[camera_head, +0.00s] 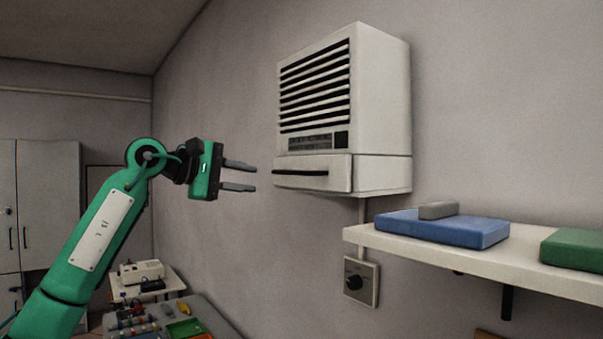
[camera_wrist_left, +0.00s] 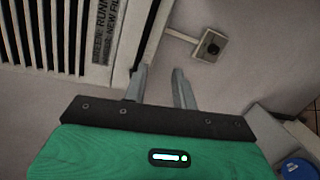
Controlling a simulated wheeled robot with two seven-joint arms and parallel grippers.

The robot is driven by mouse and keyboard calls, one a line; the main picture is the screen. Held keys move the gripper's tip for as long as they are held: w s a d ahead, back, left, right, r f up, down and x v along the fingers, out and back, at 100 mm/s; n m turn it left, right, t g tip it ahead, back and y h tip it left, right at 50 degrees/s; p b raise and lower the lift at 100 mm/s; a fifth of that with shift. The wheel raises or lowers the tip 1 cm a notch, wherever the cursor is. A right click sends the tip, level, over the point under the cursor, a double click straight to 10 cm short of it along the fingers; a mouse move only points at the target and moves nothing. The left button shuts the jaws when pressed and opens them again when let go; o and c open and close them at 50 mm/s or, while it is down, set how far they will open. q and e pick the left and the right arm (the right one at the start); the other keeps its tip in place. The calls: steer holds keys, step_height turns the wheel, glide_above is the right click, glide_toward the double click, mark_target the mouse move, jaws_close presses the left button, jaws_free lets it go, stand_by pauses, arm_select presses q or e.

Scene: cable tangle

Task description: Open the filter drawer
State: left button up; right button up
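The filter drawer (camera_head: 340,174) is the lower front part of a white wall unit (camera_head: 382,95) with a slatted grille. It looks closed, with a dark bar handle (camera_head: 300,172) across its front. My left gripper (camera_head: 255,178) points at the handle from the left in the head view, its two fingers spread one above the other with nothing between them. In the left wrist view the open fingers (camera_wrist_left: 160,78) show beside the unit's edge, with the grille (camera_wrist_left: 45,35) at the upper left. I cannot tell the exact gap between fingertips and handle. My right gripper is not in view.
A shelf (camera_head: 450,255) right of and below the unit holds a blue box (camera_head: 440,228) with a grey block and a green box (camera_head: 575,248). A wall switch (camera_head: 361,281) sits under the unit. A cluttered bench and grey cabinets (camera_head: 48,205) stand at the left.

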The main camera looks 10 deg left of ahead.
mark_target(288, 172)
arm_select(q)
step_height(288, 172, up, 4)
steer(key=s+m+y, duration=0.1)
steer(key=s, duration=0.1)
steer(key=shift+t, duration=0.3)
steer(key=p+x, duration=0.6)
steer(key=x, duration=0.6)
steer(key=shift+w+a+f, duration=0.1)
steer(key=shift+w+f, duration=0.05)
steer(key=shift+w, duration=0.05)
steer(key=shift+w+d+f, duration=0.2)
steer(key=shift+w+d, duration=0.1)
steer(key=shift+w, duration=0.1)
jaws_close()
